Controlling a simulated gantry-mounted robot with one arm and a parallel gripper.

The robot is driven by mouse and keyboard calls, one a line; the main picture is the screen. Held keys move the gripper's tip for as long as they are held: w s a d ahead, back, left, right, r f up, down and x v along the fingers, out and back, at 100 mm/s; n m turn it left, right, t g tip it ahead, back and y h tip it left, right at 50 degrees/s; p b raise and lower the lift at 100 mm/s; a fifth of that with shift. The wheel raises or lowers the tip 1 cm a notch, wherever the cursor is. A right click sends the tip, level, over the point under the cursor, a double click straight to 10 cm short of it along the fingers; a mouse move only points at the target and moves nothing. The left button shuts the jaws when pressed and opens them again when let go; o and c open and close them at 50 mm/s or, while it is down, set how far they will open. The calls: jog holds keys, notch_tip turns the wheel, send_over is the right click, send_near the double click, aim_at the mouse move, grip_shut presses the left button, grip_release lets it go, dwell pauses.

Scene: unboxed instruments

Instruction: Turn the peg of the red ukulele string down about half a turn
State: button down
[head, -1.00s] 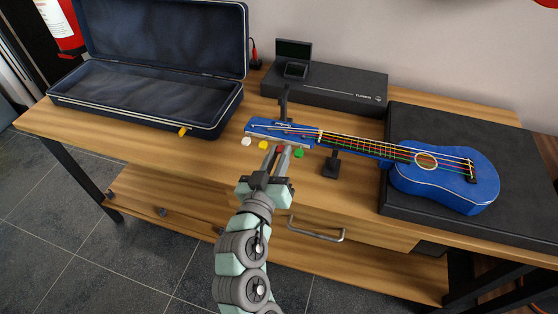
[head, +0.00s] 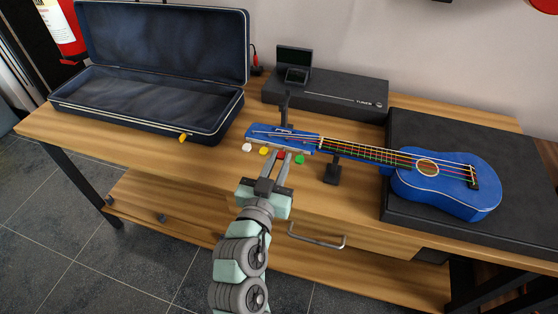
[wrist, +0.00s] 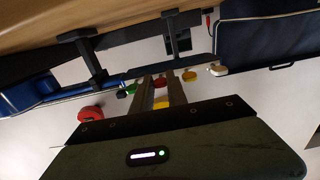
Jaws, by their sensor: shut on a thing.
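The blue ukulele (head: 450,190) lies with its body on a black case and its neck pointing left. Its blue headstock (head: 290,138) has a white peg (head: 247,147), a yellow peg (head: 264,151), a red peg (head: 281,155) and a green peg (head: 299,160) along the near edge. My gripper (head: 281,160) comes from the front and is shut on the red peg. In the wrist view the red peg (wrist: 158,82) shows between my fingertips, with the green peg (wrist: 130,88) and yellow peg (wrist: 190,76) close on either side. The peg's exact angle is too small to tell.
A dark stand (head: 333,170) holds the neck beside the headstock. A tuner with a small screen (head: 294,58) sits on a black box (head: 340,95) behind. An open dark blue case (head: 150,105) stands at left. The front of the wooden bench is clear.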

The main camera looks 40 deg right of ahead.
jog(key=c, duration=1.6)
grip_release()
jog(key=shift+p+v, duration=1.9)
jog(key=shift+v, duration=3.55)
jog(key=shift+w, duration=0.15)
